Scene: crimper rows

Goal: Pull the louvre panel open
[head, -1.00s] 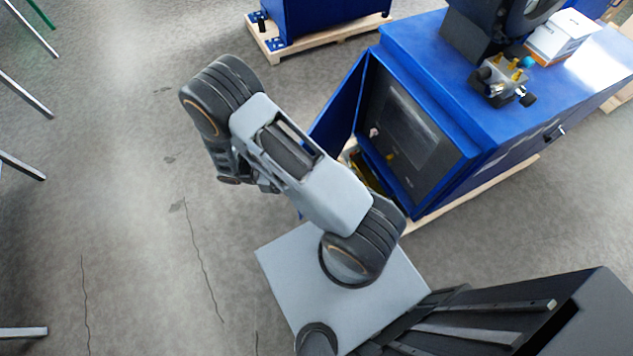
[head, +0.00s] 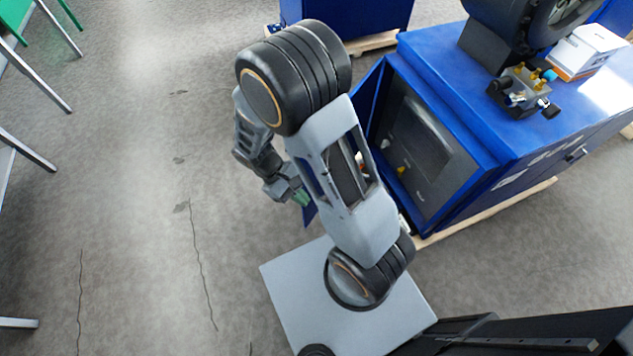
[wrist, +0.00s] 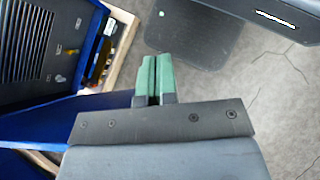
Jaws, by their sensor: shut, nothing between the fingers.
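The blue cabinet (head: 500,205) stands at the right in the head view. A blue hinged panel (head: 370,101) stands out at an angle from its left edge, so the opening is uncovered; my arm hides part of it. In the wrist view the blue panel (wrist: 60,108) runs from the left edge to beside my fingers. A dark face with louvre slots (wrist: 28,45) shows beyond it. My gripper (head: 301,197) has green fingertips, shut and empty, by the panel's free end. The fingers (wrist: 154,62) also show in the wrist view. I cannot tell whether they touch the panel.
A black machine part with brass fittings (head: 522,90) and a white box (head: 590,50) sit on the cabinet top. Another blue cabinet (head: 345,18) stands behind. Metal legs (head: 38,75) stand at the far left. The grey floor (head: 140,200) between is clear.

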